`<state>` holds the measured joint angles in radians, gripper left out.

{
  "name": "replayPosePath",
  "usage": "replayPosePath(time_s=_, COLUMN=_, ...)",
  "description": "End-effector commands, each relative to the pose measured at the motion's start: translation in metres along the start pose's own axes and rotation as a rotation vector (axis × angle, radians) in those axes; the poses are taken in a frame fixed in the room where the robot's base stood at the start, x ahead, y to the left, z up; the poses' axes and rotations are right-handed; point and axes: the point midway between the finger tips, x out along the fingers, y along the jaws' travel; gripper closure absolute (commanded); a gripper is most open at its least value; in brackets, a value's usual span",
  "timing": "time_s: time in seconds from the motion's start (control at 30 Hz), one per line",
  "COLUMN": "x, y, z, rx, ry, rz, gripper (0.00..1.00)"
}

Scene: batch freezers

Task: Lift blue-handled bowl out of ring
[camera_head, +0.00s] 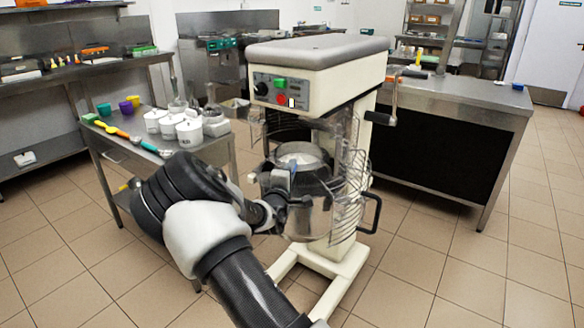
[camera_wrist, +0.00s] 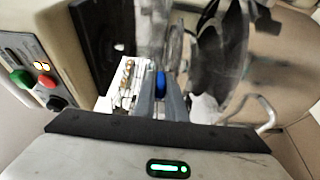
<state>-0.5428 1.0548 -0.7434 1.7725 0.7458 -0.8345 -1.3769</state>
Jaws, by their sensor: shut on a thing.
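The steel bowl (camera_head: 312,222) is in the mixer, below its head and partly behind my wrist. It looks upright. A dark handle (camera_head: 375,212) sticks out on its right side. My gripper (camera_head: 287,182) is at the bowl's near left side. In the wrist view my gripper (camera_wrist: 161,98) is shut on the blue handle (camera_wrist: 160,80), which shows as a small blue patch between the fingers. A wire guard (camera_head: 352,185) surrounds the bowl area. I cannot pick out the ring clearly or tell whether the bowl touches it.
The mixer (camera_head: 318,58) stands on a cream base (camera_head: 338,262). A steel table (camera_head: 98,140) with white tubs (camera_head: 190,132) and colored cups is at left. A steel counter (camera_head: 455,95) is behind at right. Tiled floor is clear at front right.

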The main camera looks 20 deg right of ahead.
Motion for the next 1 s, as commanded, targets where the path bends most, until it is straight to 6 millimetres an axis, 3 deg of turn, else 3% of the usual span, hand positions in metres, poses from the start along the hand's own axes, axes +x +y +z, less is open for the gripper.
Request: replayPosePath(time_s=1.0, x=-0.083, y=0.004, z=-0.026, rx=0.002, ry=0.002, rz=0.005, gripper=1.0)
